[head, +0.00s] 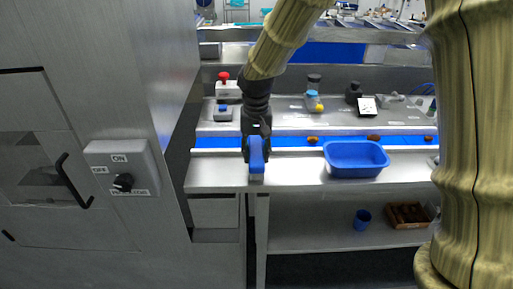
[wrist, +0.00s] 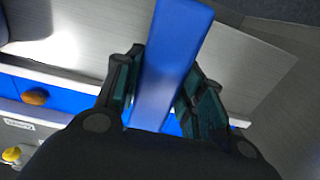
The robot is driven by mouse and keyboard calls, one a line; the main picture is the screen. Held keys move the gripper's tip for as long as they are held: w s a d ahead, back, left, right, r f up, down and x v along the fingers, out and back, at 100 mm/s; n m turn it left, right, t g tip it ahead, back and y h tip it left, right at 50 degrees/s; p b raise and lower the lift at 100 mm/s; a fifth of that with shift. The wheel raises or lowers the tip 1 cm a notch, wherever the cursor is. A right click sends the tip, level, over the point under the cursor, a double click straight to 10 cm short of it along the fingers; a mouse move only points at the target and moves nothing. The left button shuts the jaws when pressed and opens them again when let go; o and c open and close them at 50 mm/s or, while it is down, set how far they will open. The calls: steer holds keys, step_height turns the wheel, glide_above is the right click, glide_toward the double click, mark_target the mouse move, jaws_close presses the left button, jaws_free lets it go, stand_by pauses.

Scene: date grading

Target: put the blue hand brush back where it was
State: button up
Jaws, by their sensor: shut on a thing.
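My gripper (wrist: 163,95) is shut on the blue hand brush (wrist: 172,50), whose blue body stands out between the two fingers in the wrist view. In the head view my gripper (head: 256,137) points down above the front left part of the steel table, with the blue brush (head: 257,158) held below it at the table's front edge. I cannot tell whether the brush touches the table. The bristles cannot be made out.
A blue tub (head: 355,172) stands on the steel table (head: 300,178) to the right. Behind it runs a blue belt (head: 290,141) carrying several brown dates. A blue cup (head: 362,219) and a brown box (head: 408,214) are on the lower shelf. A steel cabinet (head: 90,60) stands close on the left.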

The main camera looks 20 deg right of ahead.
mark_target(256, 150)
steer(key=shift+s, duration=0.1)
steer(key=shift+f, duration=0.35)
steer(key=o, duration=1.1)
steer(key=shift+o, duration=0.2)
steer(key=shift+r, duration=0.15)
step_height(256, 150, up, 12)
steer(key=b, duration=0.5)
steer(key=shift+r+b, duration=0.2)
steer(key=shift+b, duration=0.1)
